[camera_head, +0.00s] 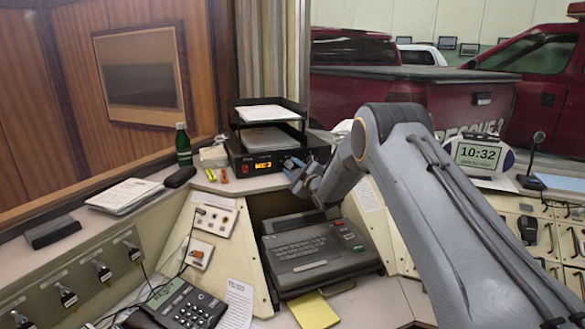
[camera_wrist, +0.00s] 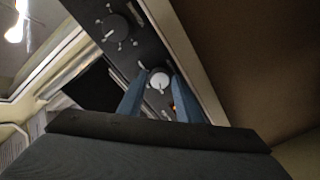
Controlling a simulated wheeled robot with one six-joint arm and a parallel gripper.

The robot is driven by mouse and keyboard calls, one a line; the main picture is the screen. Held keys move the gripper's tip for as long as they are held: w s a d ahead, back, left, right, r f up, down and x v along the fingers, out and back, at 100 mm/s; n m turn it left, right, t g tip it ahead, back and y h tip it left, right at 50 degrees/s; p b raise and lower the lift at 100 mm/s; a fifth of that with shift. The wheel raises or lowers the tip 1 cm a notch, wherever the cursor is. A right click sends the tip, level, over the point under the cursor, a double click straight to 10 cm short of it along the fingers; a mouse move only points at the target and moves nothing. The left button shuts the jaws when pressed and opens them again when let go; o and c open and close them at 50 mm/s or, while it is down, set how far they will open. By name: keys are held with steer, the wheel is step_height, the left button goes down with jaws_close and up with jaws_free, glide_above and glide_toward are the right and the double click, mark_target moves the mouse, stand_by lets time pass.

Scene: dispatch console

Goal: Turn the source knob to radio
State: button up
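A black unit with a lit orange display (camera_head: 264,165) stands on the console ledge under the paper trays. The display seems to read MIC with a character after it. My gripper (camera_head: 298,176) is at the right part of this unit's front and hides the controls there. In the wrist view, my two blue fingers (camera_wrist: 159,88) are apart, one on each side of a small pale round knob (camera_wrist: 160,79). I cannot tell whether they touch it. A larger dark knob (camera_wrist: 115,28) with marks around it is farther up the panel. No knob label is readable.
Black paper trays (camera_head: 270,112) rise above the unit. A green bottle (camera_head: 183,144) and small coloured items are left of it. A keyboard machine (camera_head: 320,256) sits below my gripper. A desk clock (camera_head: 478,156) and a microphone (camera_head: 532,160) stand to the right.

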steer(key=c, duration=0.8)
steer(key=shift+o, duration=0.2)
steer(key=shift+b, duration=0.3)
steer(key=m+b, duration=0.2)
steer(key=shift+f+m+b, duration=0.15)
steer(key=shift+m+b, duration=0.25)
steer(key=m+b, duration=0.2)
steer(key=shift+m, duration=0.4)
steer(key=m+b, duration=0.3)
steer(key=shift+m+t, duration=0.3)
steer(key=shift+t, duration=0.1)
steer(key=shift+m+b, duration=0.8)
steer(key=shift+m, duration=0.6)
